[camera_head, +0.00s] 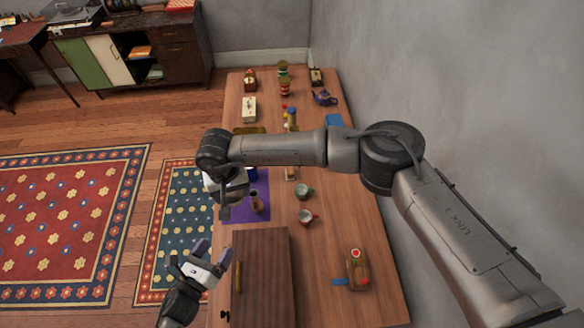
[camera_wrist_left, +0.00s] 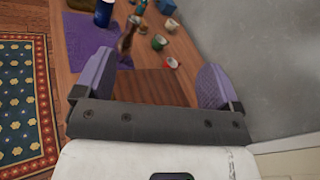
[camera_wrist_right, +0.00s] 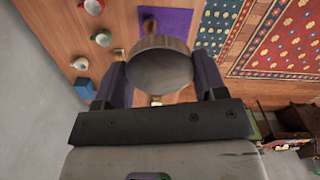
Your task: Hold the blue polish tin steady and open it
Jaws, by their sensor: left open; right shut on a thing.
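My right gripper (camera_wrist_right: 160,80) is shut on a round, drum-shaped thing (camera_wrist_right: 160,70) with a flat dark-grey face and a paler rim. No blue shows on it in the right wrist view, so I cannot tell whether it is the tin. In the head view, my right arm and wrist largely hide this grip above the purple mat (camera_head: 262,182). A dark-blue cylinder (camera_wrist_left: 104,13) shows at the top edge of the left wrist view, partly cut off. My left gripper (camera_head: 212,257) is open and empty, low in the head view beside the table's left edge.
A brown bottle (camera_head: 256,203) stands on the mat, with two cups (camera_head: 304,191) to its right. A large brown wooden box (camera_head: 265,270) fills the near table. A small wooden item (camera_head: 357,270) with a red top stands right. The wall borders the table's right side.

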